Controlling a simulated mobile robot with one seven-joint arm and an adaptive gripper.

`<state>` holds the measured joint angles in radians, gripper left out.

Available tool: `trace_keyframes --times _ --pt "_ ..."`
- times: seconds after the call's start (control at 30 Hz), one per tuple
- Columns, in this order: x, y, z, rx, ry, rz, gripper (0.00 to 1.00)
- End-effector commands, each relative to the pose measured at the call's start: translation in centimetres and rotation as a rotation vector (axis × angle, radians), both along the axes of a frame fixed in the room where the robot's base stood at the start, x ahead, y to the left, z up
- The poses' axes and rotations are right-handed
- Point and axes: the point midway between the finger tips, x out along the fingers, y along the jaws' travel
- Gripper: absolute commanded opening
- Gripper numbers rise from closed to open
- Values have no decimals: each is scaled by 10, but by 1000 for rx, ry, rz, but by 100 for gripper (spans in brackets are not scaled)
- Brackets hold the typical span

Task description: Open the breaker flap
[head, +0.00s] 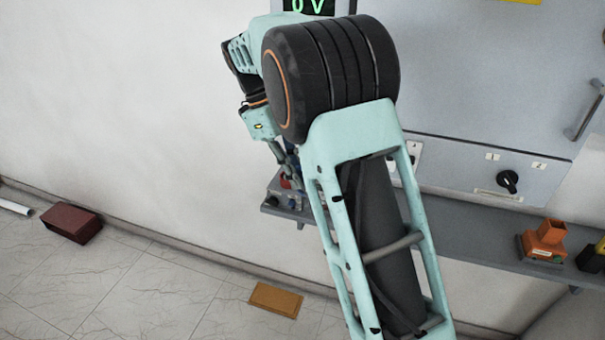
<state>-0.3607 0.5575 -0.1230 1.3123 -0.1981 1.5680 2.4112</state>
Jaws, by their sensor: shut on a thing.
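My gripper (283,160) points down at the left end of the grey shelf, largely hidden behind my own arm. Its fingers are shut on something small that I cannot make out. Just below the fingertips is a small grey control box (287,197) with red and blue parts, on the shelf's left end. I cannot pick out the breaker flap: my arm covers much of this area. A white switch plate (414,152) shows on the right of my arm, on the lower part of the grey cabinet.
The grey cabinet (480,80) has a handle (584,115) and a black rotary knob (508,181). A display (308,6) reads 0 V. The shelf (460,229) holds an orange device (544,240). A dark red box (72,222) and an orange-brown block (276,299) lie on the tiled floor.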

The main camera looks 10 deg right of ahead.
Motion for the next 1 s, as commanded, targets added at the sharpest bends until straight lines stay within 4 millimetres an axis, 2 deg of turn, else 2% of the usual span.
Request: trace_keyframes --times 0.2,0.63,0.67,0.8,1.0 --pt "7 2 1 0 -2 0 0" --pt "8 1 0 -2 -3 -1 0" --pt "8 1 1 -2 -3 -1 10" --pt "8 2 0 -1 -2 -1 24" --pt "7 2 0 -1 -1 -1 24"
